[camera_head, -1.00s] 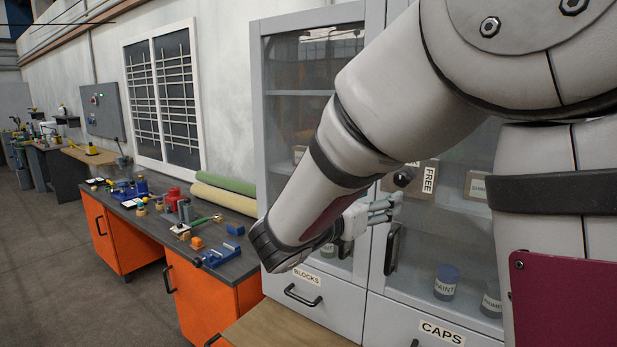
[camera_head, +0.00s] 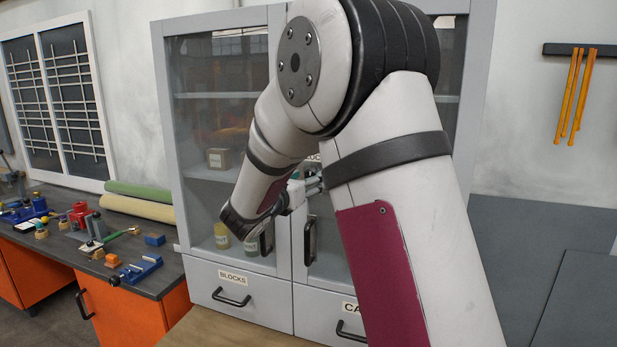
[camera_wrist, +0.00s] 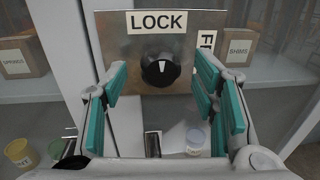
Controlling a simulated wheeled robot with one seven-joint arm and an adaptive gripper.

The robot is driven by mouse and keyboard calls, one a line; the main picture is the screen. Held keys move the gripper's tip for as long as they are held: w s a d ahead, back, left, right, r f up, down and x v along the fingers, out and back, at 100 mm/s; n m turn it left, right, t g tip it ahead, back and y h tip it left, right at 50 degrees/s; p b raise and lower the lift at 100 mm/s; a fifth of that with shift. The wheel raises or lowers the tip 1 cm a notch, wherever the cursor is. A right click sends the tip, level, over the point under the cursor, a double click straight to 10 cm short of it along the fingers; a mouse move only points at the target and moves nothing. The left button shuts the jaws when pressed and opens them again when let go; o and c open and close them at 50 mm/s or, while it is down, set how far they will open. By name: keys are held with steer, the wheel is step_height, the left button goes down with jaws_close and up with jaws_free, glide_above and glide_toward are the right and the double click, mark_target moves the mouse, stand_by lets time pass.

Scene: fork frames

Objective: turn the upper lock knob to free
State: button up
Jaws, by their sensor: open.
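A round black knob (camera_wrist: 160,69) sits on a metal plate (camera_wrist: 120,48) on the cabinet front in the wrist view. Its white pointer mark points up at the LOCK label (camera_wrist: 157,21). A sideways FREE label (camera_wrist: 207,43) is on the plate's right, partly covered by a finger. My gripper (camera_wrist: 160,75) is open, with its teal-padded fingers to the left and right of the knob, not closed on it. In the head view my gripper (camera_head: 305,188) is at the cabinet doors, and my arm hides the knob.
The grey glass-door cabinet (camera_head: 161,110) has door handles (camera_head: 310,240) and a drawer labelled BLOCKS (camera_head: 232,278) below. Boxes and jars stand behind the glass. A workbench (camera_head: 80,255) with tools is at left. Orange-yellow tools (camera_head: 572,95) hang on the right wall.

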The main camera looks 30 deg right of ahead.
steer(key=shift+w+d, duration=0.15)
steer(key=shift+d, duration=0.1)
steer(key=c, duration=1.2)
steer(key=shift+o, duration=0.2)
